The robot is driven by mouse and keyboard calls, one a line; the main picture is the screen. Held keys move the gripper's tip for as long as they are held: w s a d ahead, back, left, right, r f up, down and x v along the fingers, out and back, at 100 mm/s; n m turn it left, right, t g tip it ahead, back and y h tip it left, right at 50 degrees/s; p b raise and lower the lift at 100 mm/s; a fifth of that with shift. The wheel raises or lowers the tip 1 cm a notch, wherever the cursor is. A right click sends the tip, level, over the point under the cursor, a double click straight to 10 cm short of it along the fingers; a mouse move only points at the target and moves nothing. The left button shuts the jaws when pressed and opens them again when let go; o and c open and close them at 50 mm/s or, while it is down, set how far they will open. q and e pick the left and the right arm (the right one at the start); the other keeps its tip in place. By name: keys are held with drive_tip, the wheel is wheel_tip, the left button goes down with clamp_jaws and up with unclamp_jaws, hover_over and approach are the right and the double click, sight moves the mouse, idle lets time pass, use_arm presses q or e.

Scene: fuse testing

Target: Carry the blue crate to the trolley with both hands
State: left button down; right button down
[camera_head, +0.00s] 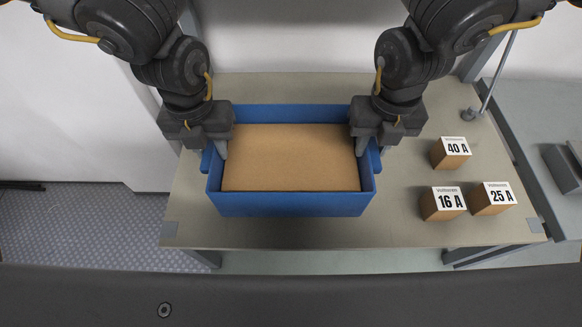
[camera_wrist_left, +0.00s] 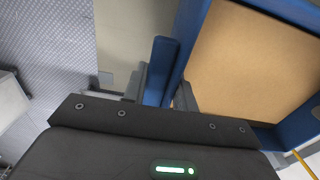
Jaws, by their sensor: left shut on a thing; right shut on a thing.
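The blue crate (camera_head: 290,205) is in the middle of the table in the head view, with a brown flat surface filling its inside. My left gripper (camera_head: 213,152) is shut on the crate's left side wall. My right gripper (camera_head: 373,150) is shut on its right side wall. In the left wrist view the crate's blue wall (camera_wrist_left: 188,45) runs beside the fingers, and a blue piece (camera_wrist_left: 161,70) stands between them. Whether the crate touches the table is hard to tell. No trolley can be made out with certainty.
A grey surface (camera_head: 530,125) with a dark grey block (camera_head: 562,168) lies further right. Patterned floor (camera_head: 90,225) shows at left.

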use_arm(q)
drive_tip(key=shift+w+r, duration=0.15)
drive_tip(key=shift+r, duration=0.05)
use_arm(e)
drive_tip(key=shift+w+r, duration=0.15)
drive_tip(key=shift+r, duration=0.05)
idle(0.4)
